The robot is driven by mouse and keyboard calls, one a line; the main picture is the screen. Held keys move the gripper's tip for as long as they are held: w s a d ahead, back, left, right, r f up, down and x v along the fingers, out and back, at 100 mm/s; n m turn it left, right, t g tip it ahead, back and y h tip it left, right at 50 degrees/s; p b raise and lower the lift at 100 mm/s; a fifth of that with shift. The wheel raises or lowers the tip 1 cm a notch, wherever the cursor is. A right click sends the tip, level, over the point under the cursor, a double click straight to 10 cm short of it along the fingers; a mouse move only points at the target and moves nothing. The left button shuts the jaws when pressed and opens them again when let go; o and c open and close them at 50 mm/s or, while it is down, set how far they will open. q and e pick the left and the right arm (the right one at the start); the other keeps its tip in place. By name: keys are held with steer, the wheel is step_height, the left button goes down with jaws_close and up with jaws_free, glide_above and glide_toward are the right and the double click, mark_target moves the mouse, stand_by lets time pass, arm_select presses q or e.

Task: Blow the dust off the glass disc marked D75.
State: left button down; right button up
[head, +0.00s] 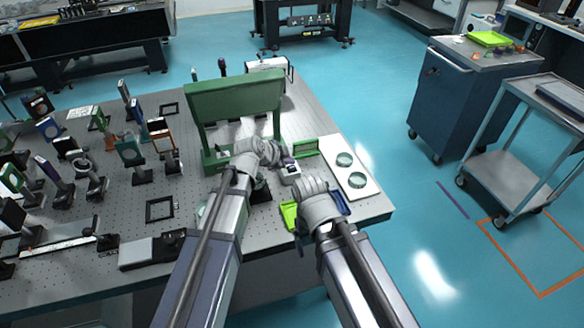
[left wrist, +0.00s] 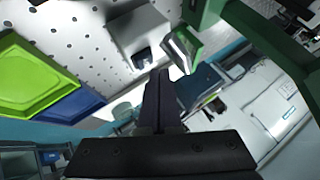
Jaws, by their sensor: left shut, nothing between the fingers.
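Two round greenish glass discs, a far one (head: 344,159) and a near one (head: 357,180), lie on a white tray (head: 370,192) at the table's right edge. I cannot read any marking, so I cannot tell which is D75. My left gripper (head: 283,163) is shut and empty, beside a small pale block (head: 291,179). In the left wrist view its closed fingers (left wrist: 160,82) point towards a pale block with a dark part (left wrist: 140,35). My right gripper (head: 305,195) is above the green and blue trays; its fingertips are hidden. I make out no dust.
A lime-green tray (head: 289,214) and a blue tray (left wrist: 88,103) are near the right arm. A large green frame (head: 235,92) stands behind the left gripper, with a small green frame (head: 305,147) to its right. Several mounted optics crowd the table's left half.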

arm_select(q)
steer(key=shift+f, duration=0.1)
steer(key=shift+f+b, duration=0.3)
steer(key=shift+b, duration=0.15)
steer(key=shift+f+b, duration=0.4)
steer(key=shift+f, duration=0.05)
stand_by(0.5)
steer(key=shift+r, duration=0.2)
steer(key=shift+r+p, duration=0.7)
steer(key=shift+p, duration=0.15)
step_height(320, 180, up, 5)
steer(key=p, duration=0.5)
